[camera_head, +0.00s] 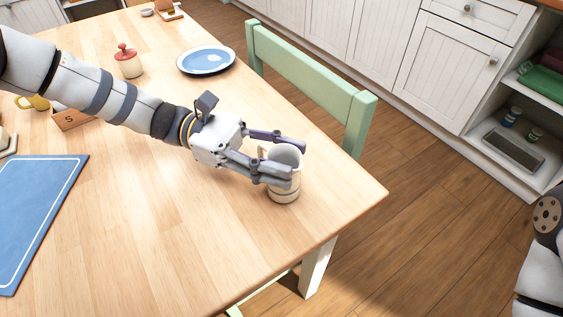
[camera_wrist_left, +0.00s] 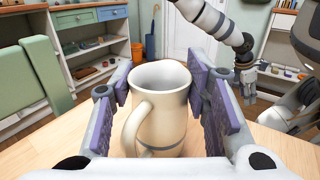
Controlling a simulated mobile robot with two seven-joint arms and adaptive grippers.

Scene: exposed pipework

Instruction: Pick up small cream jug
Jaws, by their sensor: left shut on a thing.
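The small cream jug (camera_head: 284,193) has a grey band and a side handle. It is upright near the table corner, on or just above the wood; I cannot tell which. My left gripper (camera_head: 294,164) is shut on it, one finger on each side of its body. In the left wrist view the jug (camera_wrist_left: 158,105) stands between the purple finger pads with its handle toward the camera and its open top visible. My right gripper (camera_wrist_left: 247,86) hangs in the background of that view, too small to show its fingers clearly.
The table (camera_head: 150,225) bears a blue board (camera_head: 38,215), a blue plate (camera_head: 206,60), a red-lidded jar (camera_head: 128,62), a yellow mug (camera_head: 36,102) and a wooden block (camera_head: 72,118). A green chair (camera_head: 305,70) stands against the far edge. Wood around the jug is clear.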

